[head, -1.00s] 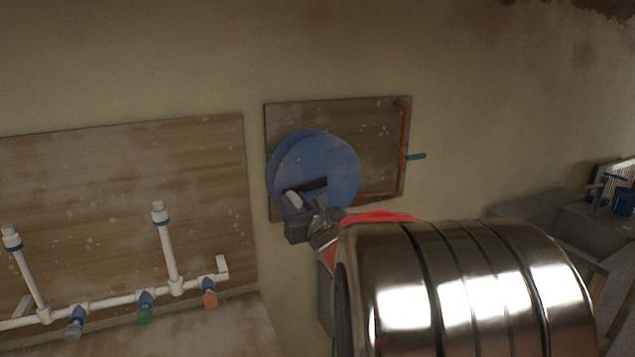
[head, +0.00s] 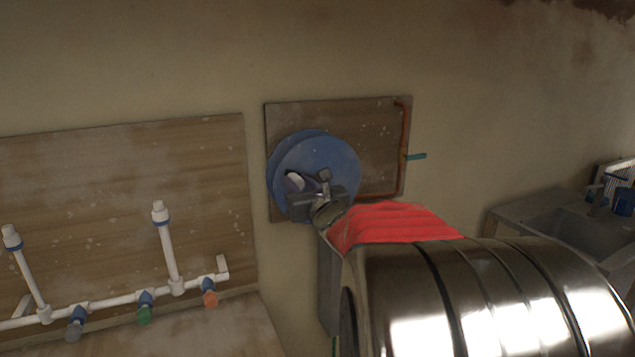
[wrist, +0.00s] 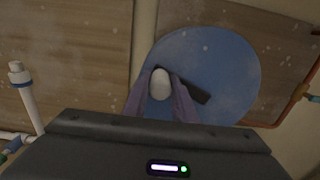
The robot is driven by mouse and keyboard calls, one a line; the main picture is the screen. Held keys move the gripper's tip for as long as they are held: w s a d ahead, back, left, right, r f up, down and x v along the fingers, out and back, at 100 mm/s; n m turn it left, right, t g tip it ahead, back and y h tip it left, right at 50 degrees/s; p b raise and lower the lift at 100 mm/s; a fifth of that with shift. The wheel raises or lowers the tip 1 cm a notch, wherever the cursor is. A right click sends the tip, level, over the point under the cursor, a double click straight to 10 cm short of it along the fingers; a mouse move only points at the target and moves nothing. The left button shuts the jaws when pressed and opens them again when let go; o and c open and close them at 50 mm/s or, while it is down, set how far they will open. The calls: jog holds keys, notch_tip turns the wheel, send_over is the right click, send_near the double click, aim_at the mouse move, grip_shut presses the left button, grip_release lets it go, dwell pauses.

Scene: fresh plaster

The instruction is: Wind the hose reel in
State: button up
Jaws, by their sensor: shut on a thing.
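The hose reel (head: 322,152) is a blue disc mounted on a wooden board on the wall, in the middle of the head view. It also shows in the wrist view (wrist: 215,60). A dark crank arm (wrist: 198,92) crosses its face and bears a white knob (wrist: 160,84). My gripper (head: 297,184) is at the lower left of the disc, its two fingers on either side of the knob. In the wrist view the gripper (wrist: 160,95) is shut on the knob. My wrist hides part of the reel's lower edge. No hose is clearly visible.
A copper pipe (head: 403,130) with a teal lever (head: 416,156) runs along the board's right side. White pipes (head: 110,298) with coloured valves are on a wooden panel at left. A grey sink (head: 565,232) stands at right.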

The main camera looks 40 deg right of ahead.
aim_at(345, 158)
jog(key=shift+s+d+f, duration=0.1)
jog(key=shift+d+f, duration=0.05)
jog(key=shift+f, duration=0.05)
jog(key=d+r, duration=0.1)
jog(key=s+d+r, duration=0.1)
jog(key=r, duration=0.1)
jog(key=shift+d+r, duration=0.25)
jog(key=shift+d, duration=0.15)
jog(key=d, duration=0.1)
jog(key=s+d+r, duration=0.1)
jog(key=d, duration=0.1)
jog(key=d+r, duration=0.1)
jog(key=shift+s+d, duration=0.15)
dwell(0.5)
jog(key=shift+s+d+f, duration=0.1)
jog(key=shift+s+d, duration=0.15)
jog(key=shift+d, duration=0.5)
jog(key=shift+s+d+f, duration=0.1)
jog(key=shift+s+d, duration=0.1)
jog(key=shift+d, duration=0.5)
jog(key=shift+s+d+f, duration=0.1)
jog(key=shift+s+d, duration=0.15)
jog(key=shift+d, duration=0.5)
